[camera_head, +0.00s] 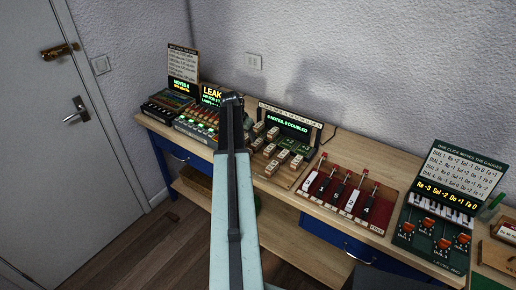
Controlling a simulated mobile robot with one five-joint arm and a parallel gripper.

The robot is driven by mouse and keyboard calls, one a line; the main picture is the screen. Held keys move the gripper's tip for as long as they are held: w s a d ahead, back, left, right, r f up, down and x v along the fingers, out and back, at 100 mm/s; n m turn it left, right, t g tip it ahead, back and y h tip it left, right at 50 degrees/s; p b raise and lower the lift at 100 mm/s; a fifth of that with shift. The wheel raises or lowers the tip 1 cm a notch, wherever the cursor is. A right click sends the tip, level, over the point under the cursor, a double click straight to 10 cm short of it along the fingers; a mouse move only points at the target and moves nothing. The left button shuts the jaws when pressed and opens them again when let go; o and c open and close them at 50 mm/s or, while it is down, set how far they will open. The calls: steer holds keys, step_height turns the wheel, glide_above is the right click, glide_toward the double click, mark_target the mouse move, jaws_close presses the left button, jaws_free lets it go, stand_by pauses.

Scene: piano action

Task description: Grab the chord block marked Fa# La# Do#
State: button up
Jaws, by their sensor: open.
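Several small cream chord blocks (283,155) stand on a wooden tray (282,178) on the bench, in front of a dark display with green text (287,122). Their markings are too small to read, so I cannot tell which is Fa# La# Do#. My arm reaches from the bottom middle towards the bench. My gripper (232,100) is at its far end, dark and seen from behind, just left of the blocks in the picture. Its jaws are hard to make out, and no block shows in it. The arm hides part of the bench to the left of the blocks.
To the right are a red board with levers (348,200) and a green dial panel (432,238). The wall is close behind; a door (60,130) is at left.

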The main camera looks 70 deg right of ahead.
mark_target(257, 142)
steer(key=s+d, duration=0.2)
steer(key=shift+s+m, duration=0.4)
steer(key=b+x, duration=0.2)
steer(key=shift+f, duration=0.35)
steer(key=b+x, duration=0.5)
steer(key=shift+s+f+b, duration=0.15)
steer(key=shift+f+b, duration=0.05)
steer(key=shift+b, duration=0.1)
steer(key=shift+r, duration=0.2)
jaws_close()
